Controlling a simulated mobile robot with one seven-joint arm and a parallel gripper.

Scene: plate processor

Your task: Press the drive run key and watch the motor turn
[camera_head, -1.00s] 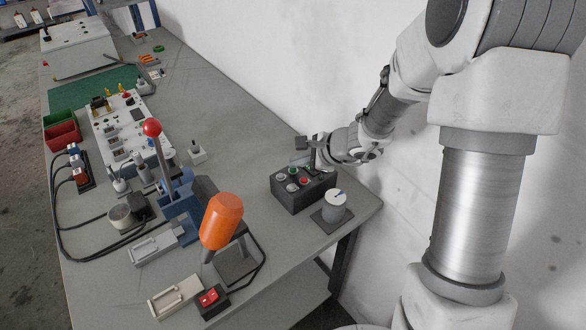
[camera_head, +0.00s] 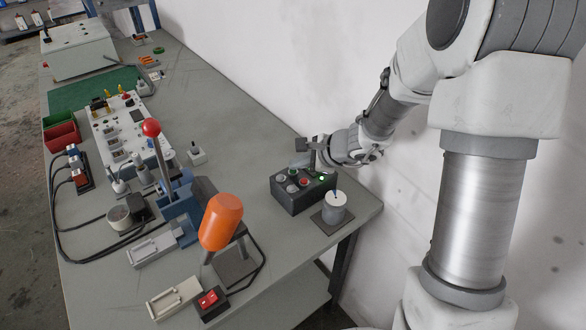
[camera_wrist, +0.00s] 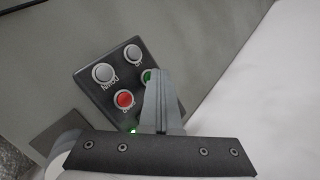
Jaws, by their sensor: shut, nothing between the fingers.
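The dark control box (camera_head: 290,196) stands near the right end of the bench, with grey, red and green keys on top. A small green lamp (camera_head: 322,178) is lit on it; it also glows in the wrist view (camera_wrist: 133,131). My gripper (camera_wrist: 153,76) is shut and empty, its fingertips at the green key (camera_wrist: 146,77) and partly hiding it. I cannot tell how far that key is pressed. The red key (camera_wrist: 124,99) is beside it. The motor (camera_head: 334,206), a grey cylinder with a white top and blue mark, stands on a dark plate in front of the box.
An orange-headed device (camera_head: 222,222), a red rocker switch (camera_head: 208,299) and a red-knobbed lever (camera_head: 151,128) stand to the left. A white wall (camera_head: 290,70) runs close behind the box and my arm. The bench top between lever and box is mostly clear.

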